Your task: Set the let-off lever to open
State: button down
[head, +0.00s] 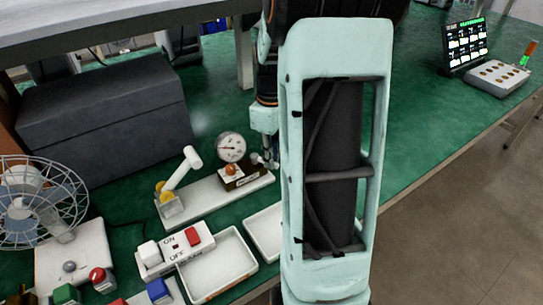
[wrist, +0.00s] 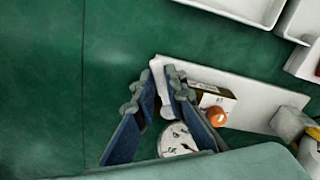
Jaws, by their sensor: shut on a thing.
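The canister pump stands on a white base plate (head: 205,202). It has a white pump handle (head: 182,170) with a yellow pivot at its left end. A box with an orange knob (head: 231,169) and a round dial gauge (head: 231,147) sit toward its right end. My gripper (wrist: 165,88) is at that right end, beside the gauge, its fingers closed around a small pale part that I take to be the let-off lever (wrist: 166,110). The fingers hide much of it, so its exact setting is unclear. The gauge (wrist: 177,139) shows between the fingers in the wrist view.
A dark grey box (head: 105,118) stands behind the pump at left. A wire fan (head: 40,205), an ON/OFF switch box (head: 178,248) and white trays (head: 222,268) lie in front. A screen (head: 466,45) and button panel (head: 497,77) stand far right. Green mat between is clear.

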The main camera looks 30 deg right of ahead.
jog(key=shift+a, duration=0.1)
jog(key=m, duration=0.1)
jog(key=a+m, duration=0.1)
jog(key=shift+s+r+m+p, duration=0.1)
jog(key=shift+s+m+p, duration=0.1)
jog(key=shift+m+p, duration=0.2)
jog(key=a+m, duration=0.1)
jog(key=m+p, duration=0.1)
jog(key=m, duration=0.1)
jog(key=shift+s+a+m, duration=0.1)
jog(key=shift+a+m, duration=0.2)
jog(key=shift+a, duration=0.1)
jog(key=a+m, duration=0.1)
jog(key=m, duration=0.2)
jog(key=shift+a+p, duration=0.15)
jog(key=shift+p, duration=0.25)
jog(key=shift+w+a+m, duration=0.2)
jog(key=shift+a+m, duration=0.05)
jog(key=shift+m, duration=0.35)
jog(key=shift+w+a+m, duration=0.2)
jog(key=shift+m, duration=0.4)
jog(key=c, duration=2)
grip_release()
jog(key=shift+o, duration=0.2)
